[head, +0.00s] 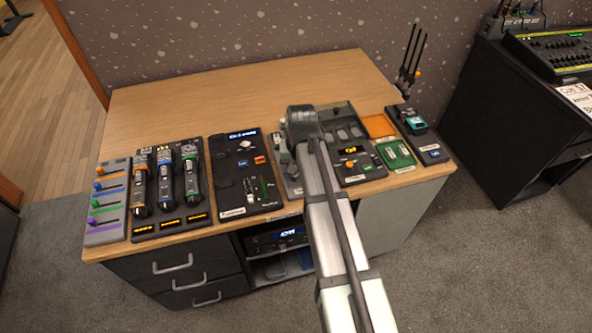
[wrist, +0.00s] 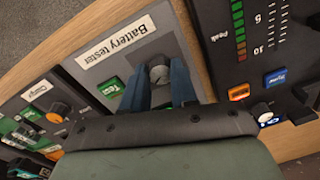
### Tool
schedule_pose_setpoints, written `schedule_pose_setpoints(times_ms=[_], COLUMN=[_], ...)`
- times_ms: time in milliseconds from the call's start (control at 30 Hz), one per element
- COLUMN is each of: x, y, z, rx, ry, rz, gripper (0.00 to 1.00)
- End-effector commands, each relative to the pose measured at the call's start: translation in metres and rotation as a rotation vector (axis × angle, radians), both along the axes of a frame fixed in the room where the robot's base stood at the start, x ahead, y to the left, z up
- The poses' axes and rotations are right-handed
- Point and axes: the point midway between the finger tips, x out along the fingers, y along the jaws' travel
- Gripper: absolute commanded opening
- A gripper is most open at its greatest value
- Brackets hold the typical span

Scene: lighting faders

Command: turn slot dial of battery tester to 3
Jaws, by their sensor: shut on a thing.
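The battery tester (wrist: 95,50) is a grey panel with a white "Battery tester" label, seen in the wrist view. Its dial (wrist: 159,71) is a round grey knob near the panel's right side. My gripper (wrist: 157,79) has its two blue fingers on either side of the dial, shut on it. The dial's pointer and slot numbers cannot be read. In the head view my arm covers most of the tester (head: 291,181) and hides the dial and fingertips.
Right of the tester in the wrist view is a dark panel (wrist: 258,62) with a level meter and lit buttons. On the left is a charger panel (wrist: 40,112) with an orange knob (wrist: 54,117). The wooden desktop (head: 200,100) behind the devices is clear.

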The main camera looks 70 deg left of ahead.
Motion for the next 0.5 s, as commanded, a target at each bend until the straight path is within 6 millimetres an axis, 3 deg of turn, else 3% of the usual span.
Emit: schedule_pose_setpoints(times_ms=[33, 67, 100, 300, 500], x=[-0.0002, -0.0002, -0.0002, -0.0001, 0.0], y=[0.0008, 0.0008, 0.0008, 0.0004, 0.0002], z=[0.0005, 0.0005, 0.0005, 0.0002, 0.0002], rx=[0.002, 0.002, 0.002, 0.001, 0.0], ry=[0.0, 0.0, 0.0, 0.001, 0.0], rz=[-0.001, -0.001, -0.001, 0.0, 0.0], gripper=[0.0, 0.3, 0.34, 0.53, 0.53])
